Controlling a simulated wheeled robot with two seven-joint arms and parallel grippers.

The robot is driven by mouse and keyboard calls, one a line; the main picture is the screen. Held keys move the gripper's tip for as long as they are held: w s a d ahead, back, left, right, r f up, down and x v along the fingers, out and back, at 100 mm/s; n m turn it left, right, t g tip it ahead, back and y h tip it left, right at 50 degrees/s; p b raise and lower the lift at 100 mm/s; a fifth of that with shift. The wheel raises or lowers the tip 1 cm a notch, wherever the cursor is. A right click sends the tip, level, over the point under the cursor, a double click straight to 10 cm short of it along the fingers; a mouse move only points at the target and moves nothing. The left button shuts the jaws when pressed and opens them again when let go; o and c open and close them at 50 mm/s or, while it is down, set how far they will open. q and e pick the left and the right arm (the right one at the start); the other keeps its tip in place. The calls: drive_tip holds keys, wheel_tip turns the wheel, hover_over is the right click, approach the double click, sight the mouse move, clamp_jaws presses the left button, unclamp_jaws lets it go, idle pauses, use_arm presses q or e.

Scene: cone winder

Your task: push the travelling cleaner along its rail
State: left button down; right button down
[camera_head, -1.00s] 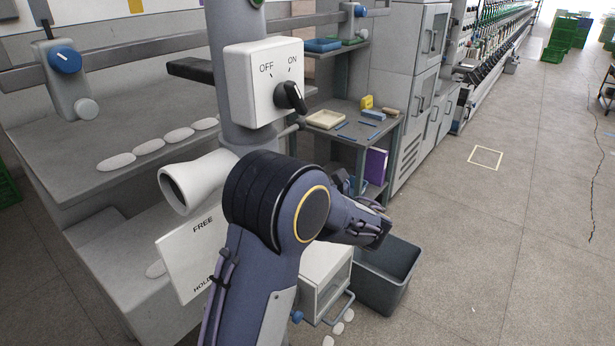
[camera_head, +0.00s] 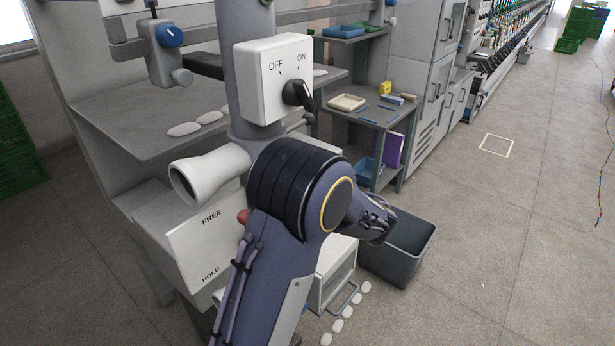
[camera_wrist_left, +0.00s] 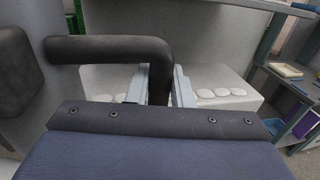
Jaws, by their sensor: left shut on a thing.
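The travelling cleaner (camera_head: 243,90) is a grey upright column with a white OFF/ON switch box (camera_head: 272,80), its black knob turned toward ON. A pale nozzle (camera_head: 206,173) points left from it above a white FREE/HOLD plate (camera_head: 195,245). A red knob (camera_head: 243,216) shows at the plate's right edge, partly behind my left arm. The grey rail (camera_head: 122,48) runs behind the column. My left gripper (camera_wrist_left: 158,86) is shut on a black bent handle (camera_wrist_left: 105,50) in the left wrist view; my arm hides this grip in the head view. My right gripper is not in view.
White oval pieces (camera_head: 184,129) lie on the shelf, and several lie on the floor. A dark grey bin (camera_head: 397,266) stands right of my arm. Open floor lies at right.

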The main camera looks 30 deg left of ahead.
use_arm(q)
drive_tip(key=c, duration=1.3)
unclamp_jaws()
drive_tip(key=shift+c, duration=0.2)
drive_tip(key=b+v, duration=0.1)
drive_tip(key=v, duration=0.7)
drive_tip(key=shift+b, duration=0.35)
